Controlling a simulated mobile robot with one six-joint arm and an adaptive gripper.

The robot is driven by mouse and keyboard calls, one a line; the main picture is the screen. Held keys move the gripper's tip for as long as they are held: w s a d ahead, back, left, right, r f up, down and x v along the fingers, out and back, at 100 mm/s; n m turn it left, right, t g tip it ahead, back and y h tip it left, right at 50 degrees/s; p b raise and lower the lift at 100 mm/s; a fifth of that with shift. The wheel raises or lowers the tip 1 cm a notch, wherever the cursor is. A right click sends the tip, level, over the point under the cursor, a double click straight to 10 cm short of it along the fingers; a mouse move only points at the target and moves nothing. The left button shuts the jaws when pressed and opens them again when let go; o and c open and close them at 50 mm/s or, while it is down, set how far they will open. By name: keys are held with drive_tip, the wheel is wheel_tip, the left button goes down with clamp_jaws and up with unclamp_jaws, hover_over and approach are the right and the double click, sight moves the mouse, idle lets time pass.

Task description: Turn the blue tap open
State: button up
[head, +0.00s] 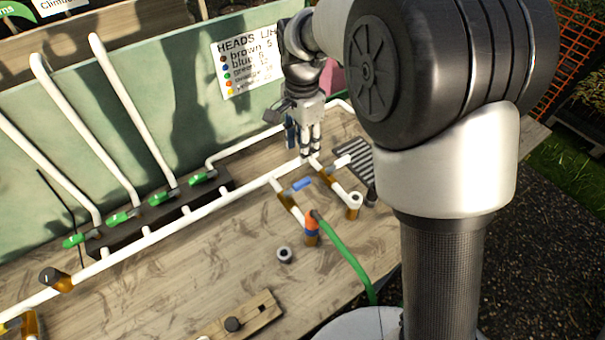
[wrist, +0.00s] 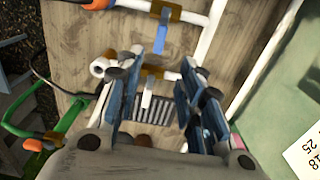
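The blue tap (head: 302,184) is a small blue lever by a branch off the long white pipe. It also shows in the wrist view (wrist: 160,38), at the top centre, running lengthwise in that picture from a brown fitting. My gripper (head: 311,153) points down over the pipework, above and slightly right of the blue tap in the head view. In the wrist view my gripper (wrist: 161,68) has its fingers spread apart with no object gripped. A brown pipe joint shows beyond the gap. The blue tap lies ahead of the fingertips, apart from them.
Several green taps (head: 159,198) line the dark block at left. A green hose (head: 345,255) runs from an orange connector (head: 311,226). A grey grate (head: 352,158) lies right of my gripper. A wooden block (head: 258,309) and a loose ring (head: 285,254) lie in front.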

sight(302, 181)
wheel_tip(302, 181, down, 14)
drive_tip(key=b, duration=0.3)
drive_tip(key=shift+r, duration=0.25)
clamp_jaws()
idle(0.5)
